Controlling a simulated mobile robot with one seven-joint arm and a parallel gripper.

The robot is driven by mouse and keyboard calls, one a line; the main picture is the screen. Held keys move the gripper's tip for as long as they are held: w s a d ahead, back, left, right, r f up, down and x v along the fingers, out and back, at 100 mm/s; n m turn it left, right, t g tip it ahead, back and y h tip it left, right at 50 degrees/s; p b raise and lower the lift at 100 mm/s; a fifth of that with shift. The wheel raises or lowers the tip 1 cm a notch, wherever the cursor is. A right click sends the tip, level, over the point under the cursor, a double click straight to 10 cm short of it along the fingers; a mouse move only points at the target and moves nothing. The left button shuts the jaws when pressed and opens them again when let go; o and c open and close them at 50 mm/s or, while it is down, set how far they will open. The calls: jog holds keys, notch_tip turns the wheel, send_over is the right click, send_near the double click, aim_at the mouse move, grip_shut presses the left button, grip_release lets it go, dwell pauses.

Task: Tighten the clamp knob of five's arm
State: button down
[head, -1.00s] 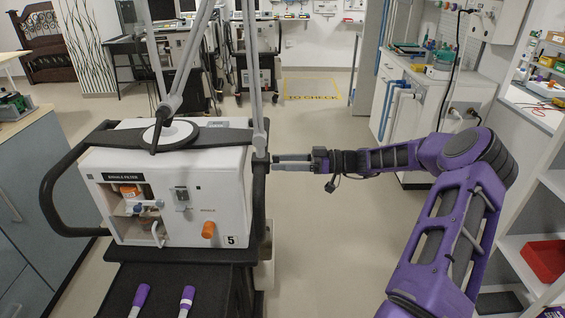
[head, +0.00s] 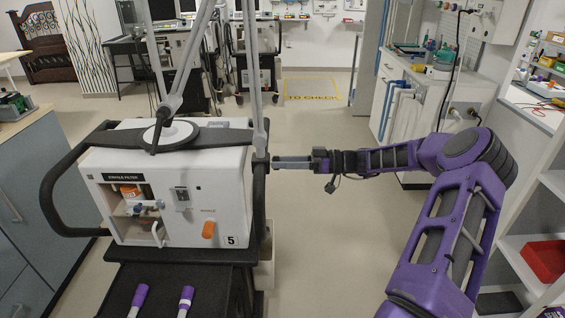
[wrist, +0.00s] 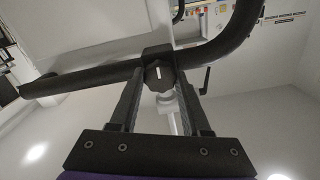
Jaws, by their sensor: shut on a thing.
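Ventilator five (head: 185,220), a white box with a "5" label, stands on a dark cart at left. A grey support arm (head: 257,85) rises at its right side, by the dark side rail. My gripper (head: 276,163) reaches in from the right to the clamp at the arm's foot. In the wrist view, the black clamp knob (wrist: 158,73), with a white mark on its face, sits between the tips of my gripper (wrist: 158,88). The fingers are shut on it. In the head view the knob is hidden by the fingers.
A black rail (wrist: 80,82) passes close to the fingertips in the wrist view. A small black lever (wrist: 206,80) is right of the knob. The floor (head: 330,240) below my arm is clear. Open shelves with a red bin (head: 546,260) stand at right.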

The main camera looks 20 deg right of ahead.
jog(key=shift+f+m+p, duration=0.2)
jog(key=shift+m+p, duration=4.65)
jog(key=shift+m, duration=12.95)
jog(key=shift+c, duration=1.8)
grip_release()
